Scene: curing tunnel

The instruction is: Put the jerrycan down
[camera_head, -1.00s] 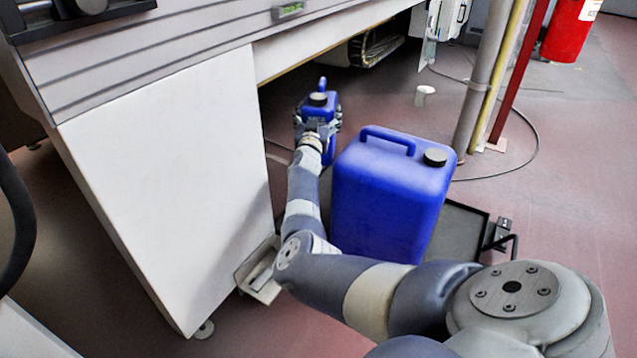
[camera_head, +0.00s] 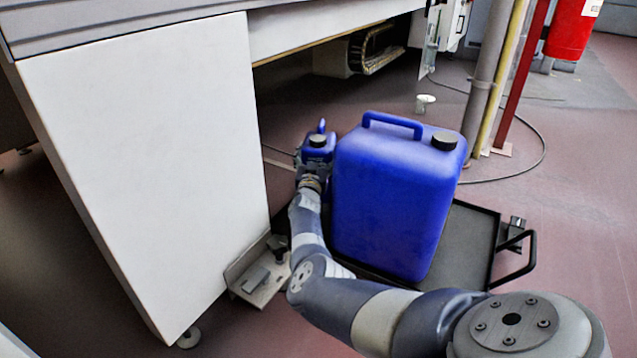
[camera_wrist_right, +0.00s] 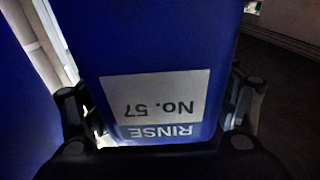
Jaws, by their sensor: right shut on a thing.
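A small blue jerrycan (camera_head: 318,148) with a black cap stands upright in my right gripper (camera_head: 312,172), just left of a large blue jerrycan (camera_head: 395,195). In the right wrist view the small jerrycan (camera_wrist_right: 160,45) fills the middle, with a pale label (camera_wrist_right: 155,97) reading "RINSE No. 57" upside down. A dark finger of my right gripper (camera_wrist_right: 158,112) sits on each side of it; the gripper is shut on it. The small jerrycan's base is hidden, so I cannot tell whether it touches the floor. My left gripper is not in view.
The large jerrycan stands on a black tray (camera_head: 468,240) with a handle on its right. A white machine housing (camera_head: 140,150) stands close on the left, with a metal bracket (camera_head: 258,272) at its foot. Pipes and a cable are behind. Reddish floor (camera_head: 300,105) shows behind the small jerrycan.

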